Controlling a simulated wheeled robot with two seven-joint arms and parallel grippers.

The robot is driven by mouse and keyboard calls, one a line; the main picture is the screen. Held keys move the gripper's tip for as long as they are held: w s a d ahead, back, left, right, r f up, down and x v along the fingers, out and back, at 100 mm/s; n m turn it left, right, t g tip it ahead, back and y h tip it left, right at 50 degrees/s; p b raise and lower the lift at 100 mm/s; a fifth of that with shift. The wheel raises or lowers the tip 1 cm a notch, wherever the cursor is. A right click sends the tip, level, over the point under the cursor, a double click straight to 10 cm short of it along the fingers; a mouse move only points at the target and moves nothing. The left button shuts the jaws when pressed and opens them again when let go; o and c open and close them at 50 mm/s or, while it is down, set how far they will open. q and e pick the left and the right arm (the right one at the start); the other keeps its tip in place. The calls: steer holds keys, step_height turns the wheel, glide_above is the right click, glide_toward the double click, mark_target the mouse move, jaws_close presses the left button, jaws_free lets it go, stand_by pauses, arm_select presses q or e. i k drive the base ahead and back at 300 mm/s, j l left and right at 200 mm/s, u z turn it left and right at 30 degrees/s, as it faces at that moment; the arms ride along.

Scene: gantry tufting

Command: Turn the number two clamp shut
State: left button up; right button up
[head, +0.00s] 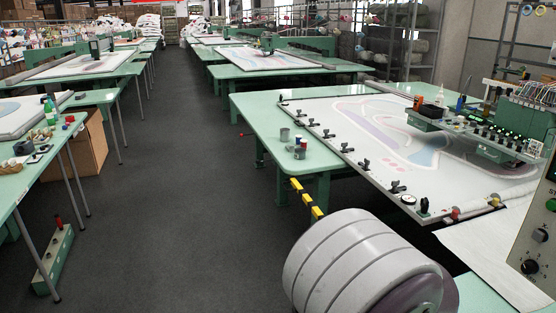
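Several black clamps stand in a row along the left edge of the white tufting cloth (350,118) on the near green table (262,122). They run from a far clamp (298,111) through a middle clamp (346,148) to a near clamp (397,187). No number can be read on any of them, so I cannot tell which is number two. They are too small to tell which are turned shut. Neither of my grippers is in view.
A grey cup (284,135) and small spools (300,150) stand on the table's left strip. A large grey banded drum (350,262) fills the bottom centre. A green machine head (520,125) hangs over the cloth at right. The dark aisle floor (180,190) is clear.

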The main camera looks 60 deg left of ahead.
mark_target(367, 161)
steer(key=u, duration=1.6)
steer(key=i+j+u, duration=0.35)
steer(key=i+j, duration=0.15)
steer(key=i+j+u, duration=0.35)
steer(key=i, duration=0.65)
steer(key=i+j+u, duration=0.1)
steer(key=i+u, duration=0.25)
steer(key=i, duration=0.65)
steer(key=i+z, duration=0.4)
steer(key=i+j+z, duration=0.2)
steer(key=i+z, duration=0.15)
steer(key=i+j+z, duration=0.4)
steer(key=l, duration=0.1)
